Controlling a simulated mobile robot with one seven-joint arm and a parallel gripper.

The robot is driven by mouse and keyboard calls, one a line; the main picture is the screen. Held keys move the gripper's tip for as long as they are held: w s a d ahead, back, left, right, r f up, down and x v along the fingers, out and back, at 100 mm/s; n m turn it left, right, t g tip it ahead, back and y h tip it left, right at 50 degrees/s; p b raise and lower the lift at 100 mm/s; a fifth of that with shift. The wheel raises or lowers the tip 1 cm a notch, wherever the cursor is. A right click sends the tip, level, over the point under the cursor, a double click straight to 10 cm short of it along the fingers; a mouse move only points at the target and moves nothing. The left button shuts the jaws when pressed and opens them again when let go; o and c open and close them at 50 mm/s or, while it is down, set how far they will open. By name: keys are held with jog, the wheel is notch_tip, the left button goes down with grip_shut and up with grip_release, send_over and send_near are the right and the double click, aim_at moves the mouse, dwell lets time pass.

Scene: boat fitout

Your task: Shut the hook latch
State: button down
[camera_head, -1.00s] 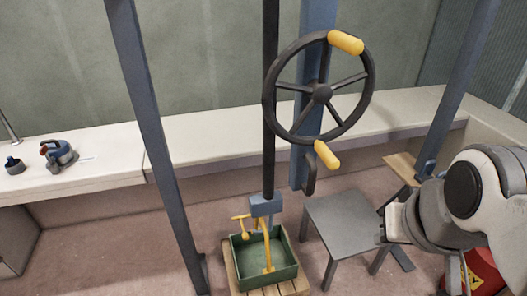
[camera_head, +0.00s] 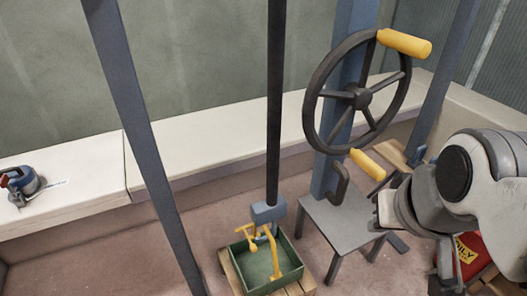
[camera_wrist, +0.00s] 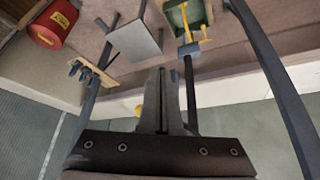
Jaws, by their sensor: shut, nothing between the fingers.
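A dark hook-shaped piece (camera_head: 339,183) is on the blue-grey post (camera_head: 327,172), just below the handwheel. I cannot tell for sure that it is the hook latch, or whether it is open or shut. A wooden board with dark blue fittings (camera_wrist: 92,76) is by another post at upper left in the wrist view. My gripper (camera_wrist: 163,72) is shut and empty, its fingers together. In the head view my arm is at the right, and its fingertips are hard to make out. My gripper touches nothing that I can see.
A black handwheel (camera_head: 357,96) with yellow grips stands at centre right. Below are a grey stool (camera_head: 335,222), a green box (camera_head: 288,278) with yellow hooks and a red container (camera_head: 472,258). Posts stand left and right. A pale bench (camera_head: 210,135) runs along the wall.

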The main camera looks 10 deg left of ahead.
jog(key=shift+w+a, duration=0.1)
jog(key=shift+a, duration=0.15)
jog(key=shift+d, duration=0.1)
